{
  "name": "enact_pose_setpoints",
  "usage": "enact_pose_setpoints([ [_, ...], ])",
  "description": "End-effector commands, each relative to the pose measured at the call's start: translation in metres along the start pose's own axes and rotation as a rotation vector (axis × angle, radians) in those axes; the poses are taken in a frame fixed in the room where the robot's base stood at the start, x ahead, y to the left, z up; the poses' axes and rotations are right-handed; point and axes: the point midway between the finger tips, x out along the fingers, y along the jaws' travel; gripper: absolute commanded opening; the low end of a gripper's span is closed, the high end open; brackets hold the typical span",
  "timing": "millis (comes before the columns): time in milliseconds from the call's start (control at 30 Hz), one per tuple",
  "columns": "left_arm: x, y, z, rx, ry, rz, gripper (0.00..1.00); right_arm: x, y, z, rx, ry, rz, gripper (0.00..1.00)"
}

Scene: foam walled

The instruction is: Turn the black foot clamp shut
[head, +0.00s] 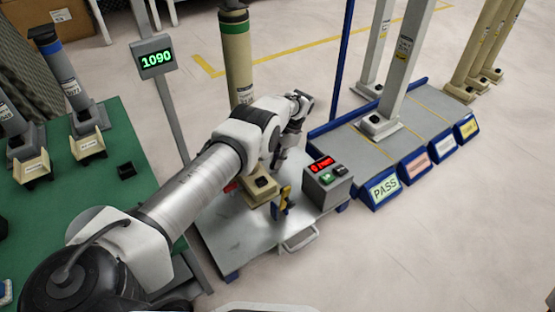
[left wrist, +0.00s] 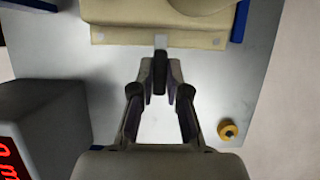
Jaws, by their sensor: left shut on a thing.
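The beige column (head: 238,60) stands on a grey plate, with its beige foot (head: 262,190) at the near end. In the left wrist view my left gripper (left wrist: 160,82) is shut on the black foot clamp (left wrist: 160,70). The clamp is a short dark bar against a pale tab at the edge of the beige foot (left wrist: 110,36), pointing away from it. The clamp's underside is hidden. My right gripper is not in view.
A grey box with a red display (head: 328,185) stands right of the foot; it also shows in the left wrist view (left wrist: 45,115). A yellow and blue upright piece (head: 282,202) stands nearby. A green table (head: 110,190) is at left.

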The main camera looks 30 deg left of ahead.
Motion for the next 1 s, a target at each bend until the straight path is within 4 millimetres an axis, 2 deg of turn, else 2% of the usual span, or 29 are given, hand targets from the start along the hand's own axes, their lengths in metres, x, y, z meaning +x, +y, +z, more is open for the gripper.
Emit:
enact_pose_setpoints([
  [367, 0.001, 0.001, 0.000, -0.005, -0.002, 0.004, 0.00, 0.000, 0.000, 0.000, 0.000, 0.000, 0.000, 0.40],
  [400, 0.001, 0.001, 0.000, -0.005, -0.002, 0.004, 0.25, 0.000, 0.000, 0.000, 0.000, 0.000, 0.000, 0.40],
  [433, 0.001, 0.001, 0.000, -0.005, -0.002, 0.004, 0.36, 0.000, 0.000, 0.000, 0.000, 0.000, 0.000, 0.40],
  [467, 0.001, 0.001, 0.000, -0.005, -0.002, 0.004, 0.40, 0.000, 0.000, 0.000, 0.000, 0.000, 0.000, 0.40],
  [767, -0.001, 0.000, 0.000, -0.004, 0.000, 0.002, 0.40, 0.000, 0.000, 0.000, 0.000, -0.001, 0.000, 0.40],
  [867, -0.009, 0.000, 0.003, -0.004, 0.001, 0.002, 0.40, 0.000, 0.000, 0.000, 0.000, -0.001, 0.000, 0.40],
  [1000, -0.034, 0.000, 0.013, -0.004, 0.003, 0.003, 0.40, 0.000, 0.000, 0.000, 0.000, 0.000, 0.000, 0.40],
])
